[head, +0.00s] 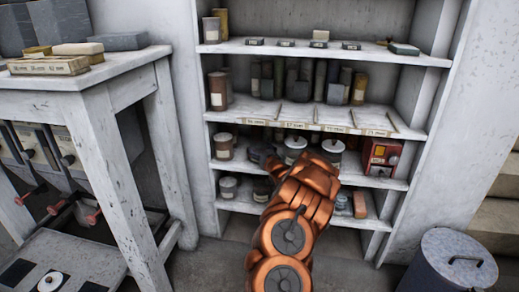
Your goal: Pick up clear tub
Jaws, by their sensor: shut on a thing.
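My orange arm reaches up to the shelf unit, and its end is at the third shelf from the top. My gripper (273,163) is a small dark shape there, partly hidden by my own wrist. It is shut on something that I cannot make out. A greyish round container (261,152) shows right beside it. I cannot tell if this is the clear tub. No plainly clear tub can be picked out. Two pale lidded tubs, one in the middle (296,145) and one to its right (333,147), stand close by on the same shelf.
The shelf unit (440,62) has boards close above and below my gripper. A red box (381,155) stands right on that shelf, a brown lidded jar (223,147) left. A worn white table (120,72) stands left, a metal bin (458,262) on the floor at right.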

